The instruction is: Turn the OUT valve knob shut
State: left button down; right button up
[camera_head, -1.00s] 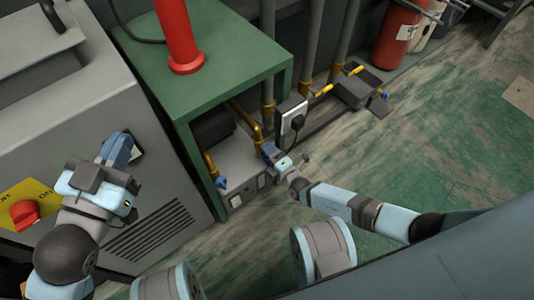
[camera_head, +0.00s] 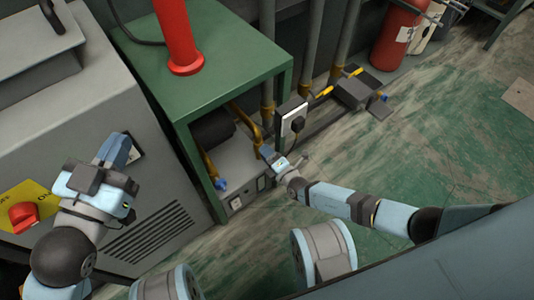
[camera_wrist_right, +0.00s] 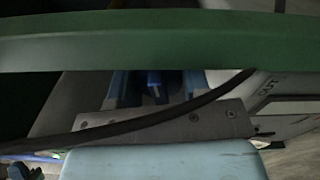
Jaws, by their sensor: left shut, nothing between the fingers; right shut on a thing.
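The recovery unit (camera_head: 240,170) is a grey box with yellow pipes under the green table. My right gripper (camera_head: 266,153) is at its right yellow pipe, shut on a blue valve knob, which I take as the OUT valve knob. The head view hides this knob behind the fingers. In the right wrist view the blue knob (camera_wrist_right: 154,84) shows between the blue fingers, below the green table edge. A second blue knob (camera_head: 221,184) sits free at the left yellow pipe. My left gripper (camera_head: 118,150) is shut and empty by the grey cabinet.
The green table (camera_head: 215,55) overhangs the unit and carries a red cylinder (camera_head: 178,40). A grey cabinet (camera_head: 90,100) with a red knob (camera_head: 24,216) stands left. A power socket box (camera_head: 291,116) with a plug is close right of my right gripper.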

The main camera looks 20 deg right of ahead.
jog(key=shift+n, duration=1.1)
jog(key=o, duration=0.9)
